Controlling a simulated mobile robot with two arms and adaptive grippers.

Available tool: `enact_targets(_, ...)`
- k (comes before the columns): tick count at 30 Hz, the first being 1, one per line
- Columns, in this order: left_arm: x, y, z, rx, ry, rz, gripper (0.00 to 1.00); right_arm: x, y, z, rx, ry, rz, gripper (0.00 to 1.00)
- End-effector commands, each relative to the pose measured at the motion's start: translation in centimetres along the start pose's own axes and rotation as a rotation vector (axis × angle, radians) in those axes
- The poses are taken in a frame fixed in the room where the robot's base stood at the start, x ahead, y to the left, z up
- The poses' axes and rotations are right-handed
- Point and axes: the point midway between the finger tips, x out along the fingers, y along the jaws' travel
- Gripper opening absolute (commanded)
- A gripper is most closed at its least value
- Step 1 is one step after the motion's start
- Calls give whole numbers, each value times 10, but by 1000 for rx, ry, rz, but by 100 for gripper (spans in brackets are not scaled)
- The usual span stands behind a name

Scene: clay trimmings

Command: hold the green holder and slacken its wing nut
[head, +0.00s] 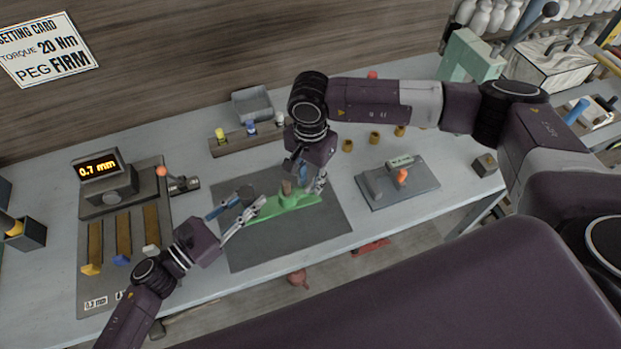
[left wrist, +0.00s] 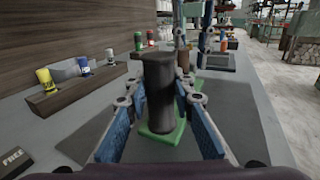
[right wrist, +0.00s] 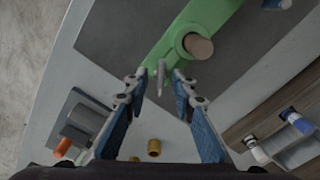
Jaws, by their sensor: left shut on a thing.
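The green holder (head: 287,205) lies on the dark mat, with a brown round peg (right wrist: 198,46) standing in its green collar. My left gripper (head: 240,222) is at the holder's left end. In the left wrist view it is shut on the holder's dark upright grip (left wrist: 160,90). My right gripper (head: 316,186) is over the holder's right end. In the right wrist view its fingers (right wrist: 160,76) are apart, on either side of a thin grey piece, likely the wing nut (right wrist: 162,72). I see gaps beside that piece. The wing nut is hard to make out in the head view.
A gauge with a "0.7 mm" display (head: 100,168) stands at the left. A wooden rack (head: 235,142) with small bottles is behind the mat (head: 310,230). A grey plate with a fixture (head: 420,190) lies to the right. Several brown pegs stand behind my right gripper.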

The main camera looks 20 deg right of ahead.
Motion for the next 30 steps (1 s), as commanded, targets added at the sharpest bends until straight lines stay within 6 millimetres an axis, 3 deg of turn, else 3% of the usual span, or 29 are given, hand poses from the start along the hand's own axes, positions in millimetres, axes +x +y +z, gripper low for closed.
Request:
enact_targets(5,0,0,-1,-1,2,0,0,-18,-1,0,-1,0,-4,24)
enact_targets(18,0,0,-1,-2,1,0,0,-104,0,-1,-1,1,-3,24)
enact_targets(24,0,0,-1,-2,1,0,0,-118,0,0,0,0,-1,24)
enact_targets(30,0,-1,-1,-2,1,-1,0,-120,0,-1,0,0,-1,24)
